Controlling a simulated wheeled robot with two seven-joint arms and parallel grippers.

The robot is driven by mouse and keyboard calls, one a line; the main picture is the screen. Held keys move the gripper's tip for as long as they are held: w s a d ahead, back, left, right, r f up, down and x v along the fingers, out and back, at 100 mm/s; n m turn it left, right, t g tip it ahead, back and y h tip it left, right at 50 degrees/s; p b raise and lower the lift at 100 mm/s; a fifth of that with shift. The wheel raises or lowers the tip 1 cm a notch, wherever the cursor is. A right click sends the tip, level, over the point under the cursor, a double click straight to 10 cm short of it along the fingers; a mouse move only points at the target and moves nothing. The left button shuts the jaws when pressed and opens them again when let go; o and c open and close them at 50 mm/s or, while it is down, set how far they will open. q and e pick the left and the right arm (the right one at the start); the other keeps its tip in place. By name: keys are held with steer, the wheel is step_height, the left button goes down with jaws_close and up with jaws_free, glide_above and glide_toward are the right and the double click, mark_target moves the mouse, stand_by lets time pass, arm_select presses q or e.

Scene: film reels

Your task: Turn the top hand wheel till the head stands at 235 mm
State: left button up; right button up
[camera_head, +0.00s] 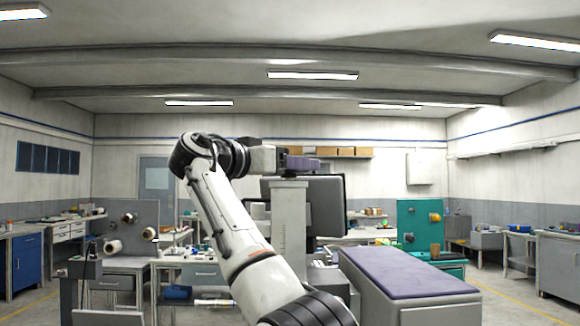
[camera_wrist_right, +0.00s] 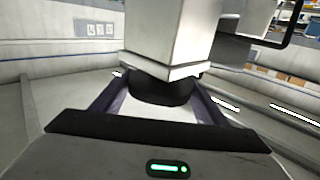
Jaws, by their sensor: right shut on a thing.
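The pale column (camera_head: 290,220) stands in the middle of the head view, with small scale marks too fine to read. My right arm rises from the bottom and bends over to the column's top. My right gripper (camera_head: 300,163), with purple fingers, is there. In the right wrist view the dark hand wheel (camera_wrist_right: 160,92) sits against the end of the pale column (camera_wrist_right: 168,40). The purple fingers of my right gripper (camera_wrist_right: 158,103) are shut on the wheel from both sides. In the head view I cannot make out the wheel among the fingers. My left gripper is in neither view.
A dark grey panel (camera_head: 326,206) stands right beside the column. A long purple-topped table (camera_head: 410,274) lies to the right front. A green board (camera_head: 420,225) and workbenches stand behind. A blue cabinet (camera_head: 27,265) is at far left. Open floor shows at lower right.

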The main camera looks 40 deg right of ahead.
stand_by(0.5)
steer(key=o, duration=1.1)
steer(key=shift+c, duration=0.2)
steer(key=b+v, duration=0.1)
steer(key=v, duration=0.9)
steer(key=shift+a, duration=0.15)
